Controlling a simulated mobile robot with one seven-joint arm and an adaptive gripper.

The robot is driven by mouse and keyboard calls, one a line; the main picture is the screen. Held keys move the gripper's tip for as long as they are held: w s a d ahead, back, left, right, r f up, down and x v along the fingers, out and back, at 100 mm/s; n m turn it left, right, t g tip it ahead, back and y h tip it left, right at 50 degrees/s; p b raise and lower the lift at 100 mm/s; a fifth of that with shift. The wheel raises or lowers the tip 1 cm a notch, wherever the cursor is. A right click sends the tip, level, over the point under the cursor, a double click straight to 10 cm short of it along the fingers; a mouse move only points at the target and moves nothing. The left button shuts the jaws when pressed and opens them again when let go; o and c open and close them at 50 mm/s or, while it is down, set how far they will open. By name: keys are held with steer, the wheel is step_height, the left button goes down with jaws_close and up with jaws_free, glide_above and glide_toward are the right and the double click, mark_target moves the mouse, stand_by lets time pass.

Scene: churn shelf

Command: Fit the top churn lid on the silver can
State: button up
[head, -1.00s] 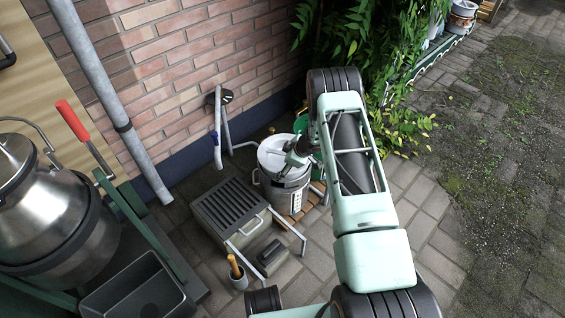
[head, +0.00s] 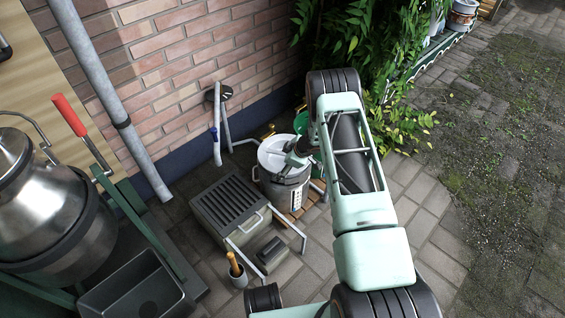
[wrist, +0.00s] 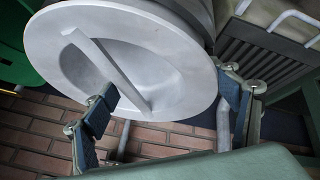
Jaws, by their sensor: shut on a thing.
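The pale grey churn lid (head: 272,152), round with a wide rim, sits over the mouth of the silver can (head: 286,192). In the wrist view the lid (wrist: 185,60) shows a recessed dish with a straight bar across it. My gripper (wrist: 165,88) is shut on the lid, with one finger on each side of the near part; the exact contact is unclear. In the head view my gripper (head: 296,158) is at the lid's right edge. The can's wall (wrist: 192,10) shows behind the lid. I cannot tell whether the lid is seated.
A grey slatted box (head: 230,208) stands left of the can, and a pot with a brush (head: 237,275) in front. A green round thing (head: 301,123) is behind the can, by the brick wall (head: 200,60). A large steel churn (head: 60,230) fills the left. Paving at right is clear.

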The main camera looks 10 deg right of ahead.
steer(key=shift+w, duration=0.1)
stand_by(0.3)
steer(key=shift+f+b, duration=0.35)
steer(key=shift+f, duration=0.1)
